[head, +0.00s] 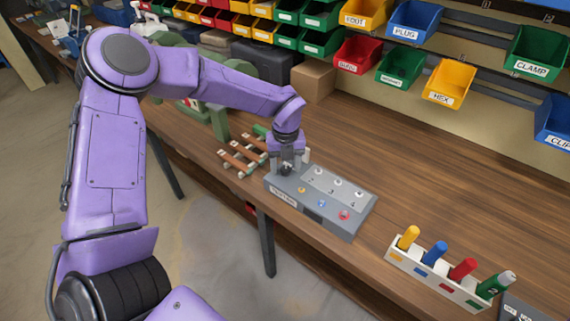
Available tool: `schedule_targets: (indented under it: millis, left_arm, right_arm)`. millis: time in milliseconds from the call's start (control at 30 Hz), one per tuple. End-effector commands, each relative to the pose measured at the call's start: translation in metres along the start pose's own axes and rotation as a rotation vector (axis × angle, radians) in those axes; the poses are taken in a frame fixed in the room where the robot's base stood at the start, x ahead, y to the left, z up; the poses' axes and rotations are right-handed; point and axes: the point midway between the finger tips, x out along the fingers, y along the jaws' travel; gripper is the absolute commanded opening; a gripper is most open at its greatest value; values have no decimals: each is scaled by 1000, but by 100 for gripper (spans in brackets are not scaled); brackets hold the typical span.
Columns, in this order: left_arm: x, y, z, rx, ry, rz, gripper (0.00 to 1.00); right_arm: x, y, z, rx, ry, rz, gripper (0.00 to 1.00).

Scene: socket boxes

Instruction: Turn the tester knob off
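The grey tester box (352,208) stands near the front edge of the wooden bench in the head view. Its top has several small light sockets, and a yellow, a blue and a red one along the front. My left gripper (286,169) points down at the left end of the box. A dark round part, the tester knob (286,170), shows between or just behind the fingertips. The fingers largely hide it. I cannot tell whether they touch it or how the knob is turned. My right gripper is out of view.
A white rack (435,278) holding yellow, blue, red and green handled tools stands right of the tester. Labelled bins (449,82) hang behind.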

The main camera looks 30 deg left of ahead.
Motion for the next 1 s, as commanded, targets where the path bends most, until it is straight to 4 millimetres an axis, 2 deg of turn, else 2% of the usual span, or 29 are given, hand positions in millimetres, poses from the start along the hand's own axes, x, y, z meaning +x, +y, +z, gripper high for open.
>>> schedule_targets:
  millis: [167,267,600,700,1000]
  left_arm:
    - [0,0,0,1,0,0,58]
    - [-10,0,1,2,-3,-2,58]
    - [-86,0,1,0,-4,-3,58]
    - [-99,0,0,0,-2,-1,58]
    - [-106,0,0,0,0,0,58]
  right_arm:
    - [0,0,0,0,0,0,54]
    - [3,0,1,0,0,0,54]
    - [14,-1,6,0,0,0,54]
    - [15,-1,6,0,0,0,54]
    - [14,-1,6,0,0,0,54]
